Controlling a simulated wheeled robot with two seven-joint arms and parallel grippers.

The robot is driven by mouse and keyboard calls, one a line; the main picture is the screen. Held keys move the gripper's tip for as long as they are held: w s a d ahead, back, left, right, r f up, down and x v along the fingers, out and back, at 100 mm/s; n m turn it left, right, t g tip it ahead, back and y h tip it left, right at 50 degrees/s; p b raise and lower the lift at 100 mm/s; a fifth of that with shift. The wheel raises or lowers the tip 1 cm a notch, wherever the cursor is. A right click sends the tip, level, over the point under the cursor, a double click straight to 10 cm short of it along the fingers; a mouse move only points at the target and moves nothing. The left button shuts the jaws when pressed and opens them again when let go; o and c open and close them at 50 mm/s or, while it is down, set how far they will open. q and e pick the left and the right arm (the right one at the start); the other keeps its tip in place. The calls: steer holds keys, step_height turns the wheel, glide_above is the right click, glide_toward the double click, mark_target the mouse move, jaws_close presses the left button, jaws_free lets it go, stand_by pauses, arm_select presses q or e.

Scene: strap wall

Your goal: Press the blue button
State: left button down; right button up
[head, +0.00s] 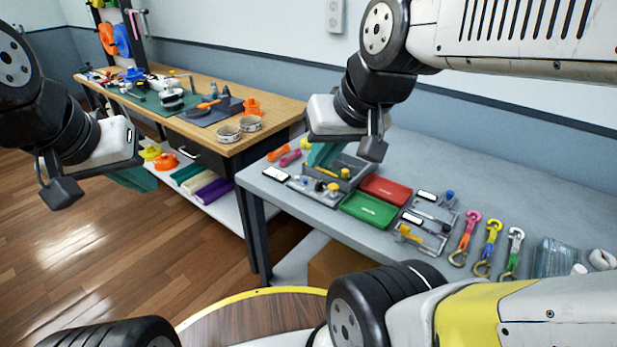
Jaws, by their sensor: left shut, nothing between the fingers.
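A small blue knob (449,196) stands on a grey metal fixture (434,208) on the grey table; it is the clearest blue button-like part, but too small to tell for sure. My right gripper (320,156) hangs over the left part of the table, above and close to a dark grey fixture with yellow parts (345,173); its teal fingers are partly covered by the hand, so I cannot tell if they are open. My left gripper (138,180) is shut and empty, out over the floor at the left, away from the grey table.
A green tray (369,211) and a red tray (386,190) lie mid-table. Several coloured straps with hooks (490,245) lie to their right. A wooden workbench (285,102) with tools and tins stands at the back left. Open floor (60,250) lies at left.

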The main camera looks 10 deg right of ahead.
arm_select(q)
steer(key=shift+s+d, duration=0.15)
steer(key=shift+s, duration=0.15)
steer(key=w+d+f+h, duration=0.2)
steer(key=w+d+h, duration=0.1)
steer(key=w+d, duration=1.6)
steer(key=w+d+f+n, duration=0.1)
steer(key=w+d+f, duration=1.2)
steer(key=f, duration=0.1)
steer(key=shift+w+d+f+n+t+h, duration=0.2)
steer(key=shift+d+n+t+h, duration=0.1)
steer(key=shift+t+h, duration=0.1)
